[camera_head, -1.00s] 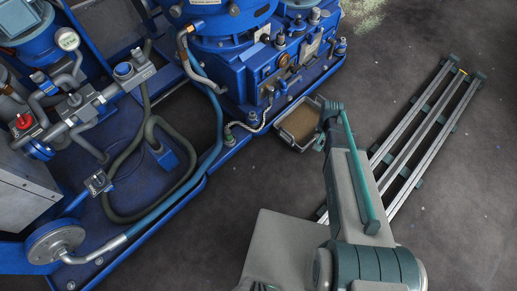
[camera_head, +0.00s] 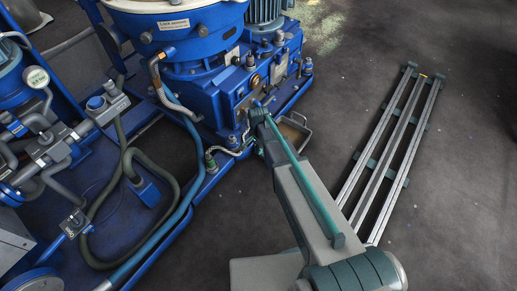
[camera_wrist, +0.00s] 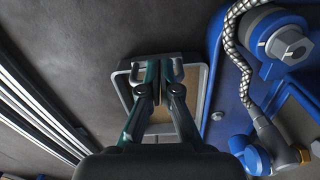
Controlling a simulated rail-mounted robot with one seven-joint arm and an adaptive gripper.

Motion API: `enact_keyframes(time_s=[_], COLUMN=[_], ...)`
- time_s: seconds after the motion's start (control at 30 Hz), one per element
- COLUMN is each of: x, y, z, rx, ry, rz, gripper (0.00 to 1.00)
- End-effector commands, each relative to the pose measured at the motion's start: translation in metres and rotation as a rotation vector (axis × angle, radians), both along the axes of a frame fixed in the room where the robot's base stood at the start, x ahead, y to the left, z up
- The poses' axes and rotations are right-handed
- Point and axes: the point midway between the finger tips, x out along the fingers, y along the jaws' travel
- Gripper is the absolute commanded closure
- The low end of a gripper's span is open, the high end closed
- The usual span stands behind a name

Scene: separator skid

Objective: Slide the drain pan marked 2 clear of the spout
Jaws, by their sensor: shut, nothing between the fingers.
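A grey drain pan with a brownish inside (camera_head: 301,127) sits on the floor beside the blue skid, partly hidden by my arm in the head view. In the wrist view its pale rim (camera_wrist: 203,82) surrounds my gripper's fingers as seen from above. No number 2 is readable on it. My gripper (camera_wrist: 159,72) is shut and empty over the pan, towards its far end; whether it touches the pan I cannot tell. In the head view my gripper is hidden behind my arm. I cannot make out the spout over the pan.
The blue separator skid (camera_head: 215,95) stands left of the pan. In the wrist view its edge, a braided hose (camera_wrist: 233,45) and a brass fitting (camera_wrist: 300,152) are close on the right. Metal floor rails (camera_head: 390,150) lie to the right in the head view, with clear dark floor between.

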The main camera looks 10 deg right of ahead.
Motion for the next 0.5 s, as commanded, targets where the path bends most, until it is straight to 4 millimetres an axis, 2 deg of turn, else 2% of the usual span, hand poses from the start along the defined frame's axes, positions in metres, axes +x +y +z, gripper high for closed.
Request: enact_keyframes(time_s=[0.03, 0.37, 0.5], x=[0.000, 0.000, 0.017], y=[0.000, 0.000, -0.016], z=[-0.013, -0.078, -0.076], rx=[0.000, -0.001, 0.000], ry=[0.001, 0.002, -0.003], rz=[0.000, 0.001, -0.002], gripper=[1.00, 1.00, 1.00])
